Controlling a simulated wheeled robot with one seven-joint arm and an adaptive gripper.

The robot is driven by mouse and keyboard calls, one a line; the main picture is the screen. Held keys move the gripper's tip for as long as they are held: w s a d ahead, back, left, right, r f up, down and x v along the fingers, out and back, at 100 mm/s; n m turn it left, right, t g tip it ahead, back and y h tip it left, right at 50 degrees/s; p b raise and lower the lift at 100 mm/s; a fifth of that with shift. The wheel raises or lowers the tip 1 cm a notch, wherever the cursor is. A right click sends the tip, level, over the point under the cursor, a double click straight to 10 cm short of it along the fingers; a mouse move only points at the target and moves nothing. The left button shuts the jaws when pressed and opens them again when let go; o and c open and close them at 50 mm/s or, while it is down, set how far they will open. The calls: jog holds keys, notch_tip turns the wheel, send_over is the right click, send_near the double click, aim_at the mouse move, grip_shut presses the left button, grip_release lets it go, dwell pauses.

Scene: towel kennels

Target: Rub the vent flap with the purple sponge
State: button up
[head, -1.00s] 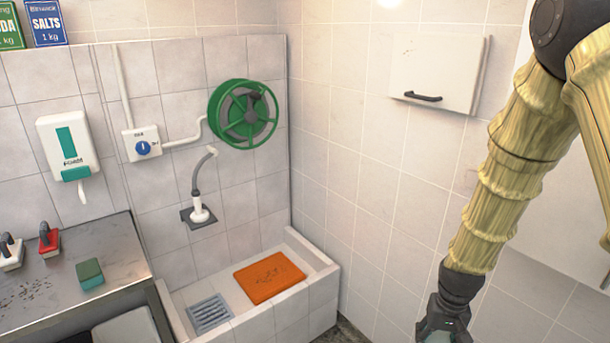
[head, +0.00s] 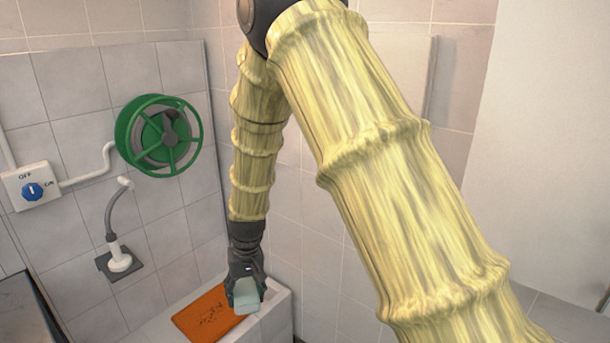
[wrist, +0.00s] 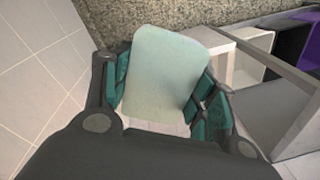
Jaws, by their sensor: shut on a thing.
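My gripper (head: 246,279) hangs at the end of my arm, in front of the right end of the wash trough. It is shut on a pale green, sponge-like block (head: 247,299). In the wrist view the block (wrist: 165,70) sits between the two teal-padded fingers and looks pale mint, not purple. The white wall panel (head: 414,68), likely the vent flap, is mostly hidden behind my arm in the head view; only its right part shows. The block is apart from the panel. No purple sponge can be made out.
A green hose reel (head: 158,137), a blue-knobbed switch (head: 32,190) and a grey spout (head: 120,262) are on the left wall. The wrist view shows a shelf unit (wrist: 297,118) with a purple compartment (wrist: 297,38).

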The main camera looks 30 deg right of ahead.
jog(key=w+r+m+t+y, duration=0.1)
jog(key=w+r+m+t, duration=0.15)
jog(key=w+r, duration=0.65)
jog(key=w+d+r+m+t+h, duration=0.2)
jog(key=w+d+r+m+t, duration=0.3)
jog(key=r, duration=0.6)
jog(key=w+d+r+m+t+h, duration=0.1)
jog(key=w+d+r+m+t, duration=0.1)
jog(key=w+d+r+m, duration=0.65)
jog(key=s+d+r+m+g+h, duration=0.1)
jog(key=s+d+r+m+h, duration=0.3)
jog(key=r, duration=0.5)
jog(key=s+d+r+m+g+h, duration=0.1)
jog(key=s+d+r+m+h, duration=0.1)
jog(key=s+d+r+h, duration=0.45)
jog(key=s+d+r+m+g+h, duration=0.1)
jog(key=d+r+m+h, duration=0.3)
jog(key=r, duration=0.8)
jog(key=shift+n+h, duration=0.5)
jog(key=shift+h, duration=0.15)
jog(key=shift+p+x, duration=0.45)
jog(key=shift+x, duration=2.3)
jog(key=shift+x, duration=0.9)
